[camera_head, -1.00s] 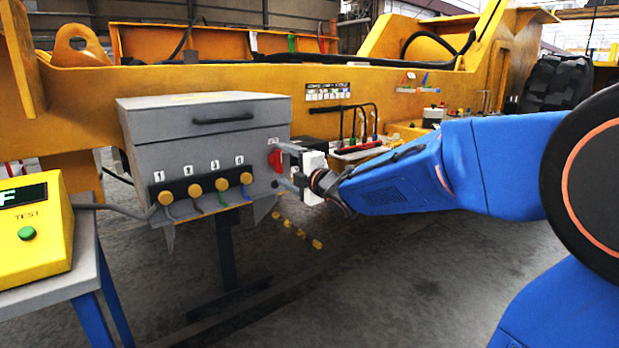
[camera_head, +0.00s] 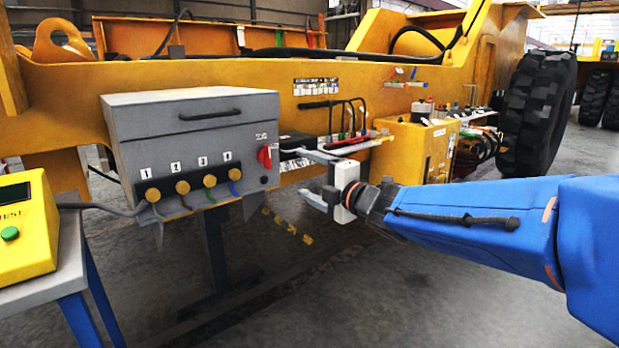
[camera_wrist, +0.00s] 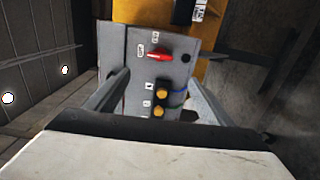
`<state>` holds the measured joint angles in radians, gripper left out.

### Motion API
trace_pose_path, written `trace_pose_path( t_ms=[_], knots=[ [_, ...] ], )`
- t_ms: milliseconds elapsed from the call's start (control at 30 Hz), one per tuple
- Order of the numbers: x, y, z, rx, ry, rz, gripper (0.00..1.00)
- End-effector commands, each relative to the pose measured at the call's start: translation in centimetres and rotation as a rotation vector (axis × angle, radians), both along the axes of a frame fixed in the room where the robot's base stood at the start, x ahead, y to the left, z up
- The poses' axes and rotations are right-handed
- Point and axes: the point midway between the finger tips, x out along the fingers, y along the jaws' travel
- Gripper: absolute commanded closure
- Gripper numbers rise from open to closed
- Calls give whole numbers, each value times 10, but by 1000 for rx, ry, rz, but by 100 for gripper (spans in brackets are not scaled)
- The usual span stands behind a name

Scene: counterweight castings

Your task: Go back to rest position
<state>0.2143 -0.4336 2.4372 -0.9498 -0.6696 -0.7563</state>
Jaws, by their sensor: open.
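My gripper (camera_head: 312,178) is open and empty, held in the air to the right of the grey box in the head view. In the wrist view my gripper's two fingers (camera_wrist: 165,100) stand apart with nothing between them. The grey box (camera_head: 190,135) has a black handle on top, a red rotary switch (camera_head: 265,156) on its right side of the front, and a row of yellow plugs numbered 1 to 4. In the wrist view the red switch (camera_wrist: 159,56) lies beyond the fingers, apart from them.
A yellow tester (camera_head: 25,230) stands on a grey stand at the left. A large yellow machine frame (camera_head: 240,80) runs behind the box. A yellow cabinet (camera_head: 412,150) and a black tyre (camera_head: 538,110) are at the right. Bare floor (camera_head: 340,290) is in front.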

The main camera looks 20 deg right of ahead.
Motion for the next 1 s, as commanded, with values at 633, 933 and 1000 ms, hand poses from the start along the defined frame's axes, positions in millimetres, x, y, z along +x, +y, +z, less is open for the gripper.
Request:
trace_pose_path(
  t_ms=[633, 933, 1000],
  knots=[
    [-7, -3, 0, 2, 2, -2, 25],
    [-18, -38, -16, 199, 133, -214, 25],
    [-27, -52, -27, 293, 195, -303, 25]
  ],
)
